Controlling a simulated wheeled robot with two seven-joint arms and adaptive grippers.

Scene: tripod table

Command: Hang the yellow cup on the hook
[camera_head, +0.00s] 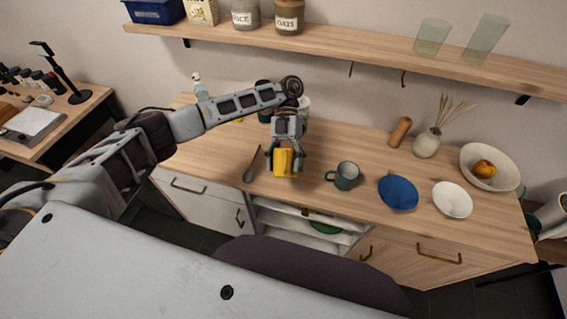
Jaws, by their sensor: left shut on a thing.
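A yellow cup (287,163) is in my left gripper (285,150), which points down over the wooden counter. The gripper is shut on the cup; I cannot tell whether the cup touches the counter. A dark hook (403,78) hangs under the wall shelf, up and to the right of the cup. Another dark hook (351,69) is under the shelf to its left. Both hooks look empty. My right gripper is not in view.
A green mug (345,176) stands right of the yellow cup, and a wooden spoon (251,166) lies left of it. A blue plate (398,194), white bowl (452,200) and reed vase (427,144) are further right. The wooden shelf (350,48) carries jars and glasses above.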

